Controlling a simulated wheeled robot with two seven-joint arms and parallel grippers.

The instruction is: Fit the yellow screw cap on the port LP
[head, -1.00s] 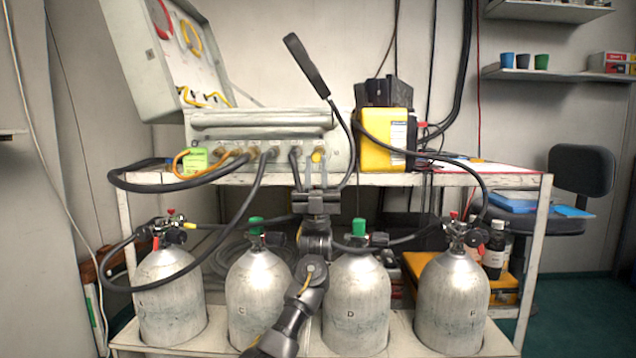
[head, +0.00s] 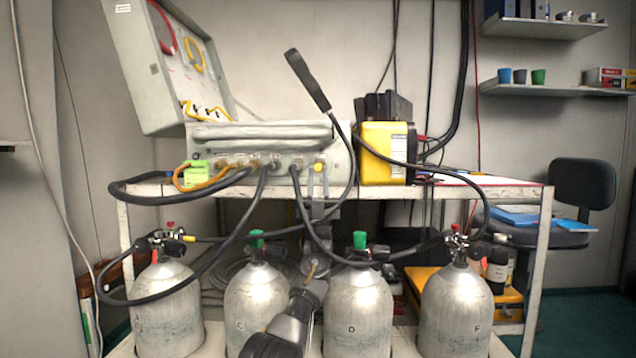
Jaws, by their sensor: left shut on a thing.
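The yellow screw cap (head: 319,168) is at the right end of the row of ports on the front of the grey air panel (head: 340,160). It sits at the panel face; I cannot tell whether it is seated on a port. My left gripper (head: 318,180) reaches up from below, in front of the panel, shut on the cap. The fingers hide part of the cap and the port behind it. The port labels are too small to read, so I cannot pick out LP by its marking. My right gripper is not in view.
Black hoses and an orange hose (head: 205,184) run from the other ports, one hanging close left of my gripper. A black handle (head: 307,80) leans above the panel. A yellow box (head: 385,153) stands to its right. Several grey cylinders (head: 358,310) stand below the bench (head: 460,192).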

